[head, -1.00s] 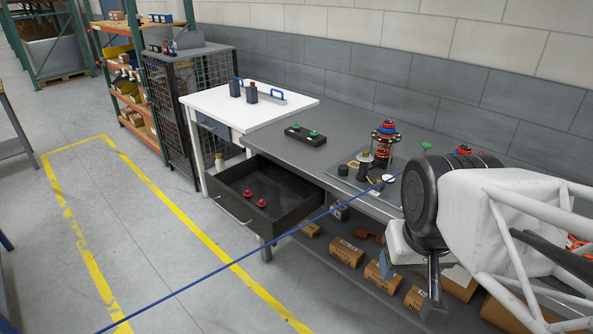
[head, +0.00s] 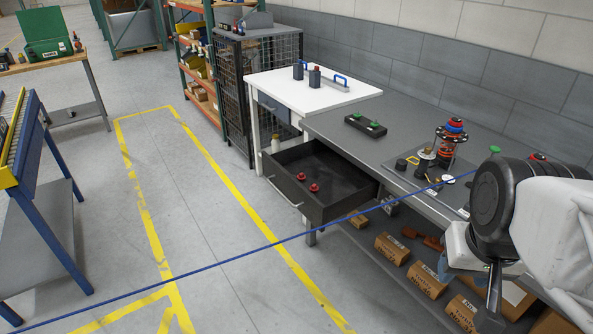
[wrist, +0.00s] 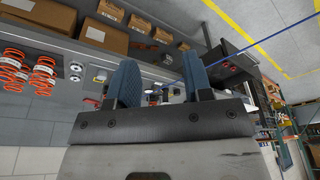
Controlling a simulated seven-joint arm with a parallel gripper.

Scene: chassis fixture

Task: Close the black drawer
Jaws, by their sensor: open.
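The black drawer (head: 328,202) is pulled out from under the grey workbench (head: 400,135), with a pale bar handle (head: 283,191) on its front. Two red-topped items (head: 307,182) lie inside it. The drawer also shows in the wrist view (wrist: 232,68), dark and beyond the fingers at upper right. My gripper (wrist: 160,80) is open and empty, its two blue-grey fingers apart, and it touches nothing that I can see. In the head view my arm is at the right edge, well to the right of the drawer; the fingertips are hard to make out there.
A blue cable (head: 230,257) runs diagonally across the head view, in front of the bench. Cardboard boxes (head: 427,278) sit on the shelf below. The floor before the drawer is clear.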

